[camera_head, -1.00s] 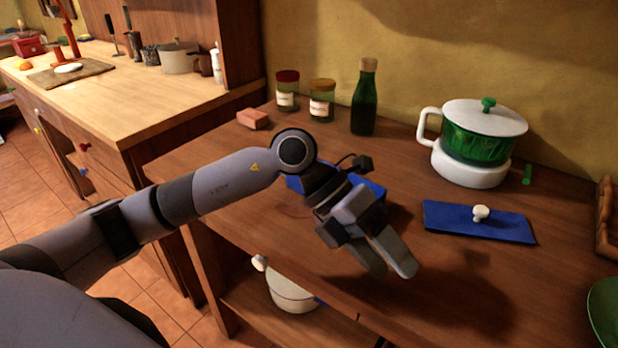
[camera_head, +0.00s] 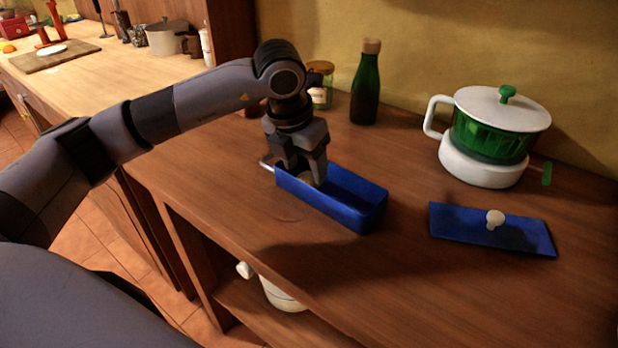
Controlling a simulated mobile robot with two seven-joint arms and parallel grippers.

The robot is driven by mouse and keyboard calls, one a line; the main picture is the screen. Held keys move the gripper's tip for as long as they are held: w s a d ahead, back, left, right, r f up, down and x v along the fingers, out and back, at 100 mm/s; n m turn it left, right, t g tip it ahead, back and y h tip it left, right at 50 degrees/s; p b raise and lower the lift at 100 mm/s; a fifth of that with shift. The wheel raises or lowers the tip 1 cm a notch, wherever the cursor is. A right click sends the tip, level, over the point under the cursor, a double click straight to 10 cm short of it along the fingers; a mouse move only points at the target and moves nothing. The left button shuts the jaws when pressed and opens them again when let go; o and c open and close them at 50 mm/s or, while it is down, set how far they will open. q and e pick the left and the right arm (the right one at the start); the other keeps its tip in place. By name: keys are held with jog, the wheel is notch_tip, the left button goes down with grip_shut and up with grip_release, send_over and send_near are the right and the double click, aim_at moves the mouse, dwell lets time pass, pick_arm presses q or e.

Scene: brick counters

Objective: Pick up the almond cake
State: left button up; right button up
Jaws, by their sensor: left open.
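My left gripper (camera_head: 303,174) points down at the left end of an open blue box (camera_head: 350,215) on the wooden counter, with its fingertips at or just inside the box. It is open. A small pale tan thing (camera_head: 307,179), perhaps the almond cake, shows in the box by the fingers and is mostly hidden. I cannot tell whether the fingers touch it. My right gripper is not in view.
The blue lid (camera_head: 470,232) with a white knob lies right of the box. A green and white pot (camera_head: 492,135) stands behind it. A green bottle (camera_head: 366,90) and a jar (camera_head: 320,88) stand along the wall. The counter's front middle is clear.

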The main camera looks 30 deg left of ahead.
aim_at(306, 176)
pick_arm(q)
jog(key=shift+x, duration=1.3)
jog(key=c, duration=0.8)
jog(key=shift+r, duration=0.1)
